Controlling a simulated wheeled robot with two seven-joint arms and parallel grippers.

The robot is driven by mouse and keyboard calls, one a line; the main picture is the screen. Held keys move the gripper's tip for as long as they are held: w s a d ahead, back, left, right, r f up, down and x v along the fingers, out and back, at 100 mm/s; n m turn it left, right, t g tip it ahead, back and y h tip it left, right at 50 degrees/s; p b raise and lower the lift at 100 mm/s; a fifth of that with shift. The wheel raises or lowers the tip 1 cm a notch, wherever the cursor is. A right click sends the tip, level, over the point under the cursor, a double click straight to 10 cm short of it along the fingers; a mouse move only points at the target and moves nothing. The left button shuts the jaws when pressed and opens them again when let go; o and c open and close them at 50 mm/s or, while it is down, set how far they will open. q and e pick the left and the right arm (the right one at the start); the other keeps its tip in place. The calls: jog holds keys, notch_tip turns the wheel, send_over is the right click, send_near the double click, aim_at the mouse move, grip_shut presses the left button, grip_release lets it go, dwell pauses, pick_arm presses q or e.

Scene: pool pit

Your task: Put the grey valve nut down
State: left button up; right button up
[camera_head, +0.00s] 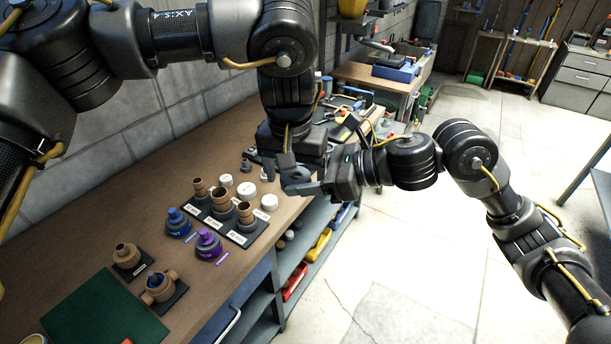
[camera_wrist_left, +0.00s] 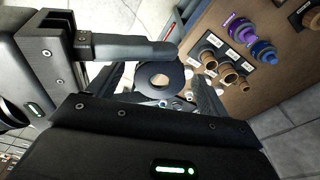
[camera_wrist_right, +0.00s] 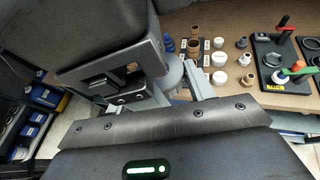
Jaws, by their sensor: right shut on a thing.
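In the head view the right gripper (camera_head: 308,184) reaches in from the right, close to the left gripper. My left gripper (camera_wrist_left: 160,82) has its fingers spread on both sides of the nut, with gaps visible. In the head view the left gripper (camera_head: 290,168) points down, and the nut is mostly hidden among the fingers.
The wooden bench (camera_head: 85,240) holds brown fittings (camera_head: 222,198) on dark labelled plates, white caps (camera_head: 246,190), a blue valve (camera_head: 178,222), a purple valve (camera_head: 207,243) and a green mat (camera_head: 105,312). Shelves with bins (camera_head: 294,281) lie below. Tools crowd the bench's far end.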

pick_arm(q)
jog(key=shift+r, duration=0.1)
notch_tip(320, 180, up, 12)
jog(key=s, duration=0.1)
jog(key=shift+s+a, duration=0.15)
jog(key=shift+a, duration=0.05)
